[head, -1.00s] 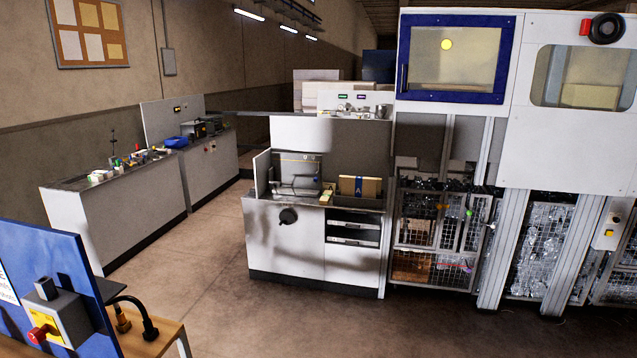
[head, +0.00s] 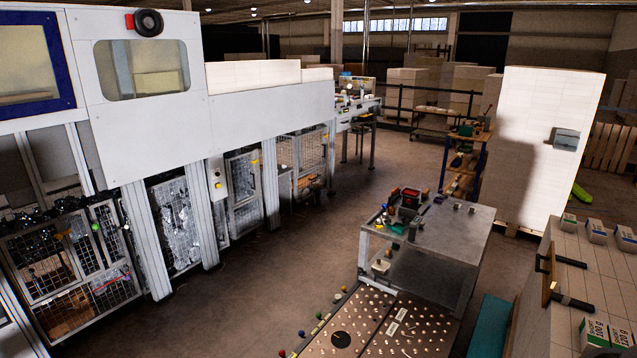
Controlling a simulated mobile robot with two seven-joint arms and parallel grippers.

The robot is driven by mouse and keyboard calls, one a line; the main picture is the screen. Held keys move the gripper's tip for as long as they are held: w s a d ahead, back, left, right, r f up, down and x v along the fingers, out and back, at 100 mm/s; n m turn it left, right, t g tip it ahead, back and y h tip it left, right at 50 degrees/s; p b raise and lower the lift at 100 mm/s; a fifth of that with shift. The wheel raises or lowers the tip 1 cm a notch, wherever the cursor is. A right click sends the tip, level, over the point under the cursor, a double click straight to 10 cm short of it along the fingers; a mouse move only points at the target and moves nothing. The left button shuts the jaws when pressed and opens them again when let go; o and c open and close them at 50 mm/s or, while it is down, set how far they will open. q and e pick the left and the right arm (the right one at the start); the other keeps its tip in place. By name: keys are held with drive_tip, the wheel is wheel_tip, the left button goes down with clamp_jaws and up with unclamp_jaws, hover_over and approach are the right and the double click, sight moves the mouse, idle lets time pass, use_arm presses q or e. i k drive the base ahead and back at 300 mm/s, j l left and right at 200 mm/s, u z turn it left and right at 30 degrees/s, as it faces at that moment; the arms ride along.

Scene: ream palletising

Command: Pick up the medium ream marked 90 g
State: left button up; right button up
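I cannot pick out a medium ream marked 90 g. At the lower right, a ream reading SHORT 100 g (head: 594,334) stands beside one reading SHORT 120 g (head: 621,336), partly cut off by the edge. Behind them, small labelled packs stand on the same light stack: a left one (head: 568,222), a middle one (head: 597,230) and a right one (head: 625,239). Their print is too small to read. Neither my left nor my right gripper is in view.
The light stack (head: 563,325) bears a wooden piece with black bars (head: 548,278). Left of it are a studded table (head: 375,325) and a grey bench (head: 445,225). A tall white stack (head: 545,130) stands behind. The floor (head: 250,275) between bench and caged machine (head: 150,110) is clear.

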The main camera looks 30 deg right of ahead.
sight(596, 234)
drive_tip(key=z, duration=2.6)
drive_tip(key=i+j+u, duration=0.1)
drive_tip(key=i+u, duration=0.4)
drive_tip(key=i, duration=1.2)
drive_tip(key=i+z, duration=0.1)
drive_tip(key=i, duration=0.75)
drive_tip(key=i+j, duration=0.1)
drive_tip(key=i, duration=0.8)
drive_tip(key=i+j, duration=0.1)
drive_tip(key=i, duration=0.75)
drive_tip(key=i+z, duration=0.1)
drive_tip(key=i, duration=0.75)
drive_tip(key=z, duration=0.45)
drive_tip(key=i+j+z, duration=0.1)
drive_tip(key=z, duration=0.85)
drive_tip(key=j+z, duration=0.1)
drive_tip(key=z, duration=0.35)
drive_tip(key=j+z, duration=0.1)
drive_tip(key=z, duration=1.55)
drive_tip(key=i+j, duration=0.05)
drive_tip(key=j, duration=0.05)
